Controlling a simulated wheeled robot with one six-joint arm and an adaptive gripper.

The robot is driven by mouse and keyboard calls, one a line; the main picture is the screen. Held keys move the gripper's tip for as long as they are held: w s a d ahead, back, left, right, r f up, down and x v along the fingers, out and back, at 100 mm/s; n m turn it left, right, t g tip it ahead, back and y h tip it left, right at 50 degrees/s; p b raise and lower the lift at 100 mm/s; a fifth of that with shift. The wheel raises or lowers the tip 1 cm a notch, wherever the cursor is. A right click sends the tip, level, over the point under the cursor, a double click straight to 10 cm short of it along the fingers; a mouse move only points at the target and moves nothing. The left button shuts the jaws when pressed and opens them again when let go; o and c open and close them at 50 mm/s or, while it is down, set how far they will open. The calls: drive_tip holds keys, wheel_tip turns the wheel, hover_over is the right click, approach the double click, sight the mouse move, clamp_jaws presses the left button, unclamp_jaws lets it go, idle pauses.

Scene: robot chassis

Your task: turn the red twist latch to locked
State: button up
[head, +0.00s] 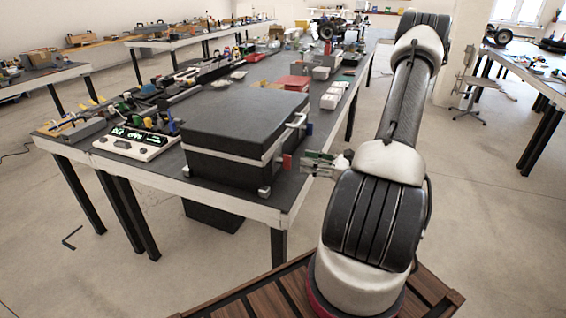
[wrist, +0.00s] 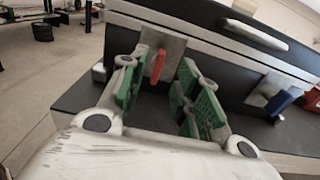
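The red twist latch (head: 287,161) sits on the front of a black case with a pale metal band (head: 232,157). In the wrist view the red latch (wrist: 158,66) is a narrow bar standing nearly upright, slightly tilted, on a metal plate. My gripper (head: 308,163) is just in front of the latch. In the wrist view my gripper (wrist: 158,82) is open, its green-padded fingers on either side of the latch's line. The fingers look apart from it, and nothing is held. I cannot tell the exact gap in depth.
A blue latch (wrist: 278,102) is on the same case face, to the right; it also shows in the head view (head: 309,129). A metal handle (wrist: 254,34) is above, between the latches. A white device with a lit display (head: 137,141) stands left of the case.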

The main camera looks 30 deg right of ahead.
sight(288, 156)
drive_tip(key=x, duration=0.8)
drive_tip(key=shift+r, duration=0.3)
clamp_jaws()
